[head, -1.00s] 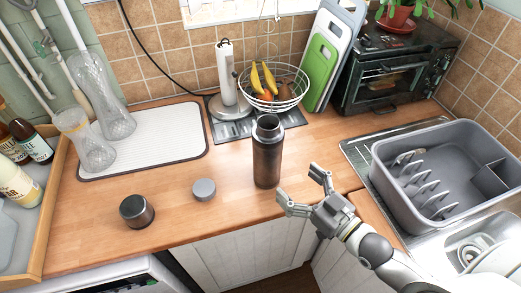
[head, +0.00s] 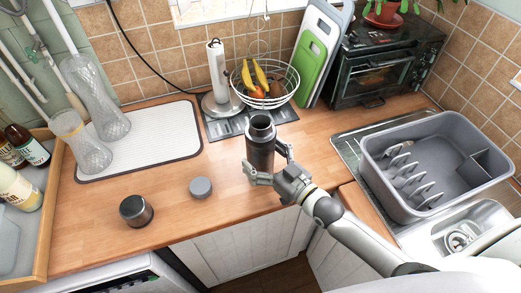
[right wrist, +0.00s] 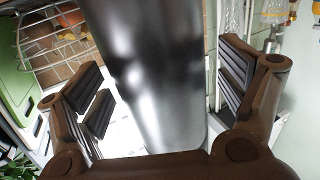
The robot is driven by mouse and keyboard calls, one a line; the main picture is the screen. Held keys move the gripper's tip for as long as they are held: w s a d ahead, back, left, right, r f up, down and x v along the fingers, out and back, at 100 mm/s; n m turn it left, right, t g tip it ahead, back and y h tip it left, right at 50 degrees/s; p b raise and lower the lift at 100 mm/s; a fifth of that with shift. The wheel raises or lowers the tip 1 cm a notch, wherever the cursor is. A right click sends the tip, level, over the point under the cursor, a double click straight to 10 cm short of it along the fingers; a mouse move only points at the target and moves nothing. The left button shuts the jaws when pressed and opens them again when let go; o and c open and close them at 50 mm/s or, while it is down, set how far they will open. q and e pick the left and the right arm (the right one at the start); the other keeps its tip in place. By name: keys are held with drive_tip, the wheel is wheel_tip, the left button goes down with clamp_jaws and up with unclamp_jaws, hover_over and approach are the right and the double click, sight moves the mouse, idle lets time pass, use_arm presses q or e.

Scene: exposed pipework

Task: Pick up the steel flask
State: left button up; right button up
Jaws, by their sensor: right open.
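The steel flask (head: 260,139) stands upright and open-topped on the wooden counter in the head view, its lower part hidden by my right gripper. My right gripper (head: 268,170) is open, with one finger on each side of the flask. In the right wrist view the flask (right wrist: 150,75) fills the middle between the two padded fingers (right wrist: 165,95). A gap shows between the flask and each finger pad there. My left gripper is not in view.
A grey lid (head: 200,187) and a dark cup (head: 136,210) stand left of the flask. A wire fruit basket (head: 268,88) is behind it. A grey dish rack (head: 380,190) stands to the right at the sink. The counter between lid and drying mat (head: 150,158) is clear.

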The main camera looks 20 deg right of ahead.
drive_tip(key=shift+w+a+f, duration=0.1)
drive_tip(key=shift+w+a, duration=0.15)
drive_tip(key=shift+w, duration=0.3)
drive_tip(key=shift+s, duration=0.1)
drive_tip(key=c, duration=1.4)
drive_tip(key=shift+c, duration=0.3)
drive_tip(key=shift+r, duration=0.25)
